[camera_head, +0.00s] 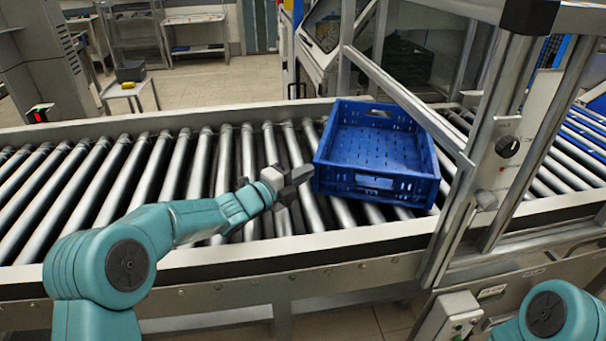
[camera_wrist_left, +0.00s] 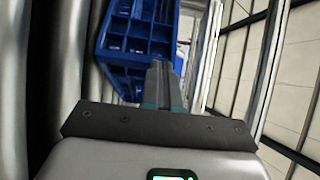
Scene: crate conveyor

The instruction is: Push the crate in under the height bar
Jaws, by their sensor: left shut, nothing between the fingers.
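A blue crate (camera_head: 376,150) sits on the roller conveyor (camera_head: 150,180), turned a little, just left of the metal frame (camera_head: 500,140). It looks empty. In the left wrist view the shut fingers (camera_wrist_left: 160,85) point at the crate (camera_wrist_left: 135,40). My right gripper is out of view.
The frame's near post (camera_head: 462,200) stands close to the crate's right side. The rollers left of my left gripper are clear. A dark crate (camera_head: 405,62) stands behind the frame.

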